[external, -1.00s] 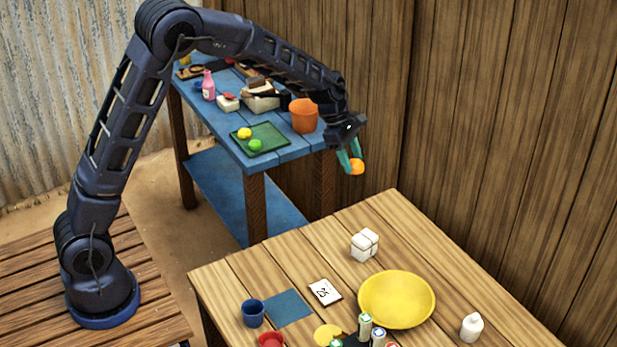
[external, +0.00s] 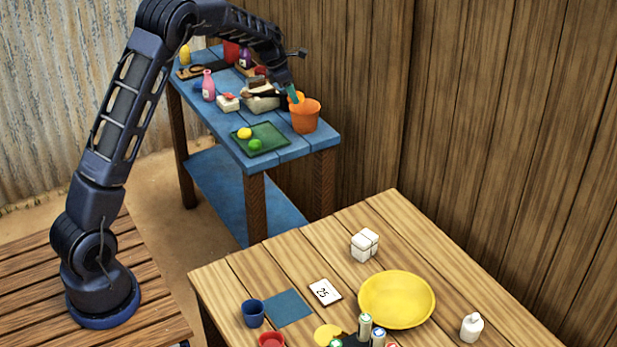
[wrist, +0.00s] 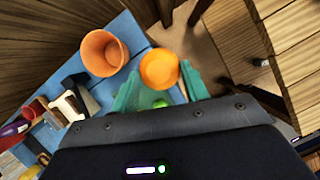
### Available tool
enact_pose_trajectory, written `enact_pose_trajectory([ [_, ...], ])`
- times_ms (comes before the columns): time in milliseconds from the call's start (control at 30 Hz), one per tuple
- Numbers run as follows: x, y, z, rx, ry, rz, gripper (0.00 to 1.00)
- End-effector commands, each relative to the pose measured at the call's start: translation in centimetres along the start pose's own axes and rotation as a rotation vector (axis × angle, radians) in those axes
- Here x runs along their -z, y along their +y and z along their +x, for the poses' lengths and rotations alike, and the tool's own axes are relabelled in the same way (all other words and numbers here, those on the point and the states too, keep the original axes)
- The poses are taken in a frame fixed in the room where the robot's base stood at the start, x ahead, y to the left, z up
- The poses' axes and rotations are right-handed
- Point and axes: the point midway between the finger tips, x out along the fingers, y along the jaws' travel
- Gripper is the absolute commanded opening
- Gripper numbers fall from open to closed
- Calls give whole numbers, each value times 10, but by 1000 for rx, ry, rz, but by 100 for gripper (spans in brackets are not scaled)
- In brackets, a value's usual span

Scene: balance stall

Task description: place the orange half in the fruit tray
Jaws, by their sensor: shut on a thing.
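The orange half (external: 300,96) is held between the teal fingers of my gripper (external: 294,97), just above and behind the orange bucket in the external view. In the wrist view the orange half (wrist: 160,69) sits at the tips of my gripper (wrist: 160,80), with its round side showing. The fruit tray (external: 270,148) is a flat green tray at the front of the blue table, holding a yellow fruit (external: 244,133) and a green fruit (external: 255,145). My gripper is to the right of and above it. In the wrist view my fingers and wrist hide most of the tray.
An orange bucket (external: 305,118) stands right of the tray, close below my gripper. The wooden wall rises close on the right.

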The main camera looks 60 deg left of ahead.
Motion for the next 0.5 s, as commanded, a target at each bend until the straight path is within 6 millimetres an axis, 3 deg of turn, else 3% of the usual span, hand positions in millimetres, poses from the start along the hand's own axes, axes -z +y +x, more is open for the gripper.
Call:
enact_pose_trajectory([
  [33, 11, 21, -7, -18, -1, -38, 23],
  [200, 41, 69, -24, -62, -3, -141, 23],
  [333, 57, 92, -33, -83, -4, -190, 23],
  [500, 67, 103, -34, -93, -4, -218, 23],
])
